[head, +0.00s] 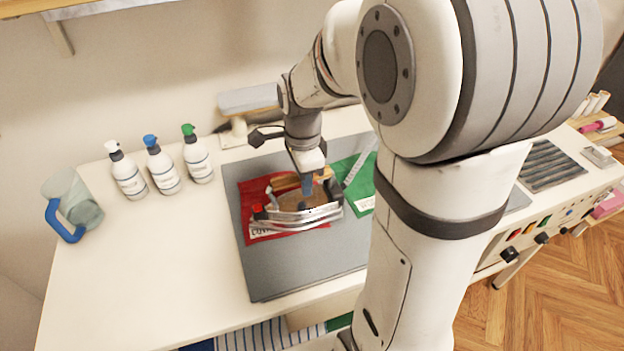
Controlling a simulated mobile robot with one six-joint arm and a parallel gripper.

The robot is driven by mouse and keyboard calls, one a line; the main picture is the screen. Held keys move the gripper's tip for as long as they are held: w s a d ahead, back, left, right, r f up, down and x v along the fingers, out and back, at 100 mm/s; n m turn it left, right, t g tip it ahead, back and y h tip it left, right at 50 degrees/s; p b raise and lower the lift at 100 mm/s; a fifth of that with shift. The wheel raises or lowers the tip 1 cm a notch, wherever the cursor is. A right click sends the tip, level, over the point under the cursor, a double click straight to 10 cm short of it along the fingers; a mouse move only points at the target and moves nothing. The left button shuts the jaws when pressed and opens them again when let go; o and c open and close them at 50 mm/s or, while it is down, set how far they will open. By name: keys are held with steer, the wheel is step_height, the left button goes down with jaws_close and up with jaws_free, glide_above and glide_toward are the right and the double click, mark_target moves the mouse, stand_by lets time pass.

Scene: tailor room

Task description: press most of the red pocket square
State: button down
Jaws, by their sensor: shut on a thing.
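The red pocket square (256,198) lies flat on the grey pressing mat (262,275). An iron (284,219) with a metal body and a wooden handle (290,182) sits over the middle and right part of the red square. My gripper (307,187) points down and is shut on the iron's handle. The iron covers part of the red cloth, and white lettering shows at the cloth's front edge. I cannot tell whether the soleplate touches the cloth.
A green cloth (361,194) lies right of the iron. A small raised grey board (249,98) stands behind. The table's front left is clear.

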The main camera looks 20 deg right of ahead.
steer(key=shift+w+p, duration=0.35)
steer(key=shift+w, duration=1.9)
steer(key=shift+w, duration=0.15)
steer(key=w+p, duration=0.2)
steer(key=w, duration=0.5)
stand_by(0.4)
steer(key=shift+a, duration=0.2)
stand_by(0.4)
steer(key=shift+w+a+r, duration=0.1)
steer(key=shift+a, duration=1.35)
steer(key=shift+s, duration=0.2)
steer(key=shift+s+b, duration=0.7)
steer(key=shift+s, duration=2.75)
steer(key=shift+s, duration=0.2)
